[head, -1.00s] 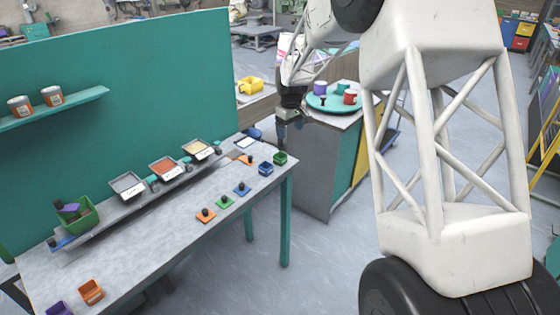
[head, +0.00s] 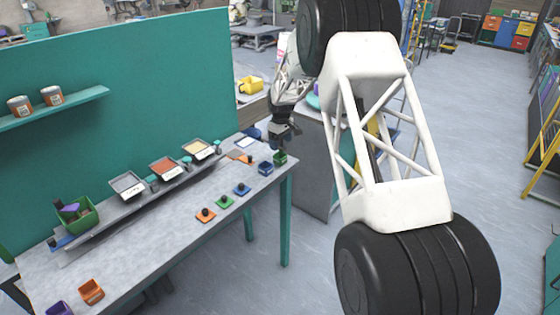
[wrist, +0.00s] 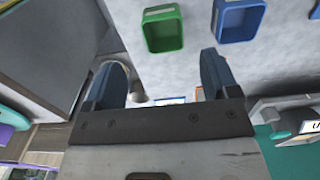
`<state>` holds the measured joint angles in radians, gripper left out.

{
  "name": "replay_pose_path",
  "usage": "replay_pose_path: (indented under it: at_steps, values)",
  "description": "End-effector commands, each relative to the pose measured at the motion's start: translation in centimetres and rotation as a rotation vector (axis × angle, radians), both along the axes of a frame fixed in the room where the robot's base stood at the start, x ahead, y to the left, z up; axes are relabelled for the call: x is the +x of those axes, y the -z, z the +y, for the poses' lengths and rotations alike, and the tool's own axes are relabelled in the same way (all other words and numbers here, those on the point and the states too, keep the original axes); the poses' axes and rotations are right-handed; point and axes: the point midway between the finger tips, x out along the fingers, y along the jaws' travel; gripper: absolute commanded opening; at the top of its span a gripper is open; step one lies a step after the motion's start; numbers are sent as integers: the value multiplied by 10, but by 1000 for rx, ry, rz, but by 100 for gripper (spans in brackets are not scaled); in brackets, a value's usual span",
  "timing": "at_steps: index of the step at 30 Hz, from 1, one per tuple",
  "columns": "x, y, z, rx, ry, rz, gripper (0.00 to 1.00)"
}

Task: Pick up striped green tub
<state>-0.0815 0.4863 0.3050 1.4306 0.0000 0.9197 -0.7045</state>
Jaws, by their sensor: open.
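A small open green tub (head: 280,158) stands at the right end of the workbench, beside a blue tub (head: 265,168). The green tub also shows in the wrist view (wrist: 163,30), upright and empty, beyond my fingertips; its stripes cannot be made out. My gripper (head: 284,142) is close above and behind the green tub in the head view. In the wrist view my gripper (wrist: 158,75) has its two blue fingers wide apart with nothing between them. The green tub is apart from the fingers.
Small orange, green and blue knobbed pieces (head: 242,189) line the bench front. Powder trays (head: 165,167) stand on a raised ledge behind. A larger green bin (head: 82,222) is at the left. A teal panel (head: 150,80) rises behind. The bench (head: 150,240) has bare room at front left.

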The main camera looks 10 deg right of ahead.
Motion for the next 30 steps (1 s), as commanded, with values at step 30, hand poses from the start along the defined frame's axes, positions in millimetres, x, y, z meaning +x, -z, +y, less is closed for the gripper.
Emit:
replay_pose_path:
  at_steps: [30]
  values:
    - [-1, 36, 1, 0, 0, 0, 81]
